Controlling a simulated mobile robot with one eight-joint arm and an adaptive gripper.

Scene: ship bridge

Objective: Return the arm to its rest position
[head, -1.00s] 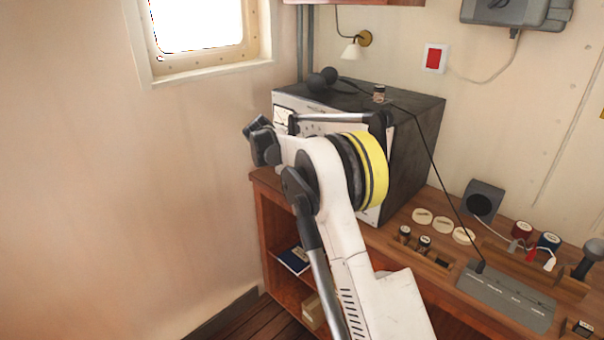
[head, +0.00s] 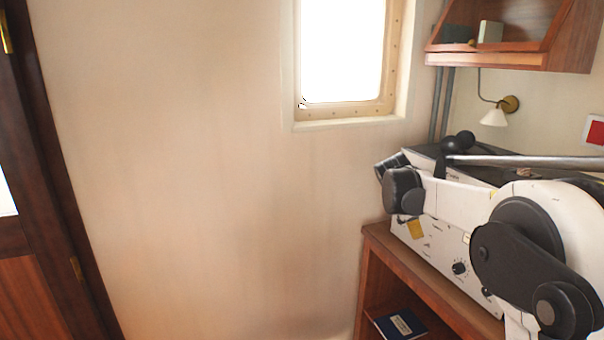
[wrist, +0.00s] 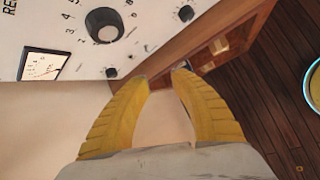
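My gripper (wrist: 162,78) shows in the wrist view with two yellow ribbed fingers. They are spread with a gap between their tips, and nothing is between them. The radio set's white front panel (wrist: 150,25) with dials and a meter lies beyond the fingertips, at the upper left of the wrist view. In the head view my arm (head: 520,235) is folded at the right, in front of the radio set (head: 440,240) and desk. The gripper's fingers cannot be made out in the head view.
The wooden desk (head: 385,245) has an open shelf below with a dark blue book (head: 400,324). A wall lamp (head: 495,115) and an upper shelf (head: 490,60) are at the right. The wall below the window (head: 343,55) is bare. A wooden door (head: 35,250) stands at far left.

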